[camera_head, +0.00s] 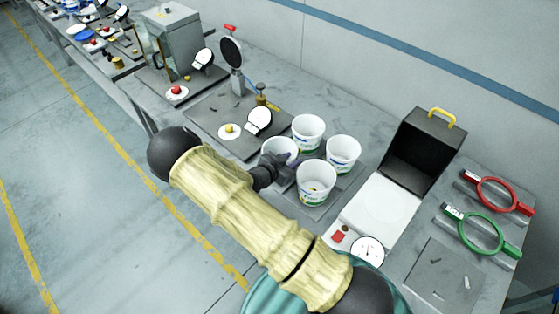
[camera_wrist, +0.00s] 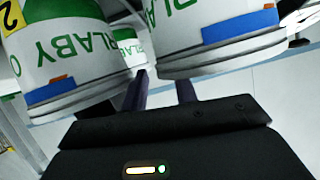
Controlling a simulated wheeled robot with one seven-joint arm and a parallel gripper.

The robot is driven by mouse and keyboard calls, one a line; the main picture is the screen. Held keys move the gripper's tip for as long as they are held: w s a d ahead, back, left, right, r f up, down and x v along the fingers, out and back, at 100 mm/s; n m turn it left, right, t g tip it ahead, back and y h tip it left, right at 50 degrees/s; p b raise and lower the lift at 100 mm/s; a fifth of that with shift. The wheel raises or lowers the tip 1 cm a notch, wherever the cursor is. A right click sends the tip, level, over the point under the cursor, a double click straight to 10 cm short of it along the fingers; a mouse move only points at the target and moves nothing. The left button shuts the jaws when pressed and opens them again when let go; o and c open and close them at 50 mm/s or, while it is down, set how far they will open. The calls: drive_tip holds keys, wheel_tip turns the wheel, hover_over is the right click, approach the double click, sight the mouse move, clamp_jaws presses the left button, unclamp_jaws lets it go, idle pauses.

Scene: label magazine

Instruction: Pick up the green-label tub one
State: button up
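Several white tubs with green and blue print stand close together on the bench: a left one (camera_head: 277,147), a back one (camera_head: 307,130), a right one (camera_head: 343,153) and a front one (camera_head: 316,182). My gripper (camera_head: 290,162) is at the left tub and hides part of it. In the wrist view, two tubs with green labels loom close, one at left (camera_wrist: 70,55) and one at right (camera_wrist: 212,25); a third (camera_wrist: 128,47) shows between them. My fingers (camera_wrist: 162,88) are apart, with no clear hold on anything. The right fingertip is hidden by the right tub.
Right of the tubs is an open black box (camera_head: 423,145) with a white surface and a dial (camera_head: 367,251). Red (camera_head: 497,195) and green (camera_head: 480,232) ring tools lie farther right. A round-headed stand (camera_head: 232,52) is behind left.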

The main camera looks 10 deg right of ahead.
clamp_jaws()
idle(0.4)
wheel_tip(320, 180, up, 10)
drive_tip(key=b, duration=0.3)
idle(0.4)
idle(0.5)
